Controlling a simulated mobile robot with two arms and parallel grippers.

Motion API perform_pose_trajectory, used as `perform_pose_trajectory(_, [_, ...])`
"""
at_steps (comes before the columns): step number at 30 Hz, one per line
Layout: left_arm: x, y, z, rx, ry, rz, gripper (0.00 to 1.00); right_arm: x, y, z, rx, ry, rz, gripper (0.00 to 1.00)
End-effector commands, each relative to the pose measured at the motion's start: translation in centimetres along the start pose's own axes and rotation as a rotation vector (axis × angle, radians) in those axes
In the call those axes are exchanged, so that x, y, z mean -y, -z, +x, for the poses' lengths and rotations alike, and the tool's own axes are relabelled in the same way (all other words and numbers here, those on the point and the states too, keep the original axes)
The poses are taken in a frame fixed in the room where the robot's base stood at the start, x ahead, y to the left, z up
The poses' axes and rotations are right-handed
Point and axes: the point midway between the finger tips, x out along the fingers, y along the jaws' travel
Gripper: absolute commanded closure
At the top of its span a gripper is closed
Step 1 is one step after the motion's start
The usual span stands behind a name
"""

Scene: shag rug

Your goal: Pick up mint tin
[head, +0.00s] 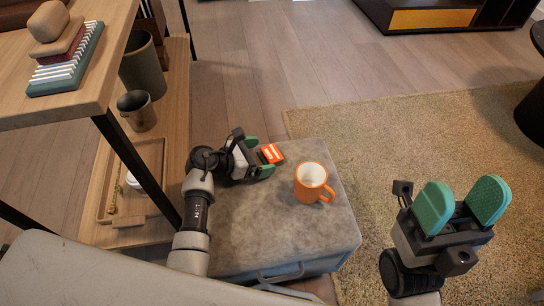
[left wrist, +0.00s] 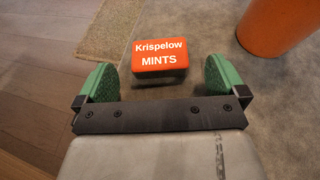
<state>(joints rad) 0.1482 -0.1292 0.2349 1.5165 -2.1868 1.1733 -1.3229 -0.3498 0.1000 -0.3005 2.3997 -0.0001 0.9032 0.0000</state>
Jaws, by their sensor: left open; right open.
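The mint tin (head: 271,153) is a small orange box on the grey top of a low ottoman-like block. In the left wrist view the tin (left wrist: 160,62) reads "Krispelow MINTS" and lies just beyond the fingertips, roughly centred between them. My left gripper (head: 260,157) is open, low over the block, with its green fingers pointing at the tin. Its two fingers also show in the left wrist view (left wrist: 160,80), with nothing between them. My right gripper (head: 462,204) is open and empty, raised over the rug at the right.
An orange mug (head: 311,184) stands on the grey block (head: 250,225), right of the tin. A wooden shelf unit (head: 110,85) with cups and a tray stands at the left. The shag rug (head: 400,130) lies at the right.

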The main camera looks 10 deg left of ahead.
Motion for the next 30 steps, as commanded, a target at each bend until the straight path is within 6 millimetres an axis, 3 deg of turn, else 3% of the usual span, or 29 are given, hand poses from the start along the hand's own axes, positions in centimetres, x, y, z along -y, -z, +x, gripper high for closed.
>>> perform_pose_trajectory(4, [-0.1, 0.2, 1.9, 0.001, -0.002, -0.002, 0.0, 0.0, -0.2, -0.9, 0.002, 0.0, 0.0, 0.4])
perform_pose_trajectory(13, [-0.1, 0.0, 2.2, -0.001, -0.002, 0.0, 0.02, 0.0, -0.2, -0.9, 0.003, 0.0, 0.0, 0.4])
perform_pose_trajectory(23, [-0.1, 0.1, 2.2, -0.001, -0.002, 0.0, 0.52, 0.0, -0.2, -0.9, 0.003, 0.0, 0.0, 0.4])
perform_pose_trajectory(30, [-0.1, 0.0, 2.1, -0.001, -0.002, 0.0, 0.54, 0.0, -0.2, -0.8, 0.003, 0.0, 0.0, 0.4])
